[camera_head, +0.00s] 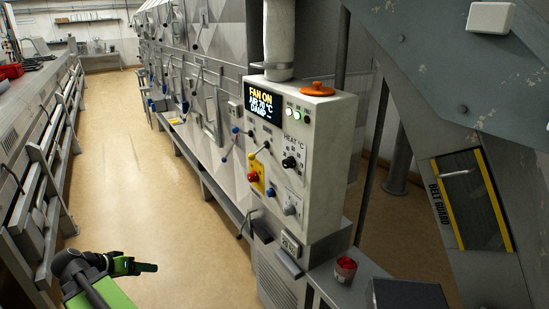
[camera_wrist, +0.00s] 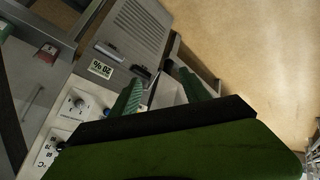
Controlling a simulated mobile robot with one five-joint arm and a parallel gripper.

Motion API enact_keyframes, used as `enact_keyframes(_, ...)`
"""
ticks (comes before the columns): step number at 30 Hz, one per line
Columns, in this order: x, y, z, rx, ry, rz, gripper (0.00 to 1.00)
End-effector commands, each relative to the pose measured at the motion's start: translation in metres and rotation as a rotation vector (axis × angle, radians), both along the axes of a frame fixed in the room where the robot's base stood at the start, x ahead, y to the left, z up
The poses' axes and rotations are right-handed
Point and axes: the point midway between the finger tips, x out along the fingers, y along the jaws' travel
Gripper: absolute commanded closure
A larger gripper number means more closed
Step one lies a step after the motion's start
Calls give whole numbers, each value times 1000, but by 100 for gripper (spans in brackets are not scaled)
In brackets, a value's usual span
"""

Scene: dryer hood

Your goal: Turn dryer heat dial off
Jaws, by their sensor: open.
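The HEAT °C dial (camera_head: 289,162) is a black round knob on the front of the pale control box (camera_head: 318,150). A black knob beside a °C mark (camera_wrist: 60,147) shows at the lower left of the wrist view. The display (camera_head: 263,105) reads FAN ON, AIR 70 °C, and a DAMP line. The dial's exact setting is too small to read. My gripper (camera_head: 146,267) is at the lower left of the head view, low over the aisle and well apart from the box. In the wrist view its green fingers (camera_wrist: 160,77) are spread and empty.
Blue and yellow levers stick out left of the box. The tan aisle floor (camera_head: 150,170) is clear.

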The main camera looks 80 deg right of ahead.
Motion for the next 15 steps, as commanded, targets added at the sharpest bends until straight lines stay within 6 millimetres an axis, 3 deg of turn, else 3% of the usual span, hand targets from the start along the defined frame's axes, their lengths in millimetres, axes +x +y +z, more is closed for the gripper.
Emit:
enact_keyframes(1,-40,-55,41,-155,-44,-182,46)
enact_keyframes(3,-96,-114,87,-397,-113,-400,46)
enact_keyframes(6,-169,-171,148,-715,-201,-617,46)
enact_keyframes(10,-235,-206,205,-1019,-281,-750,46)
enact_keyframes(12,-253,-213,221,-1111,-308,-775,46)
enact_keyframes(15,-263,-216,229,-1167,-325,-786,46)
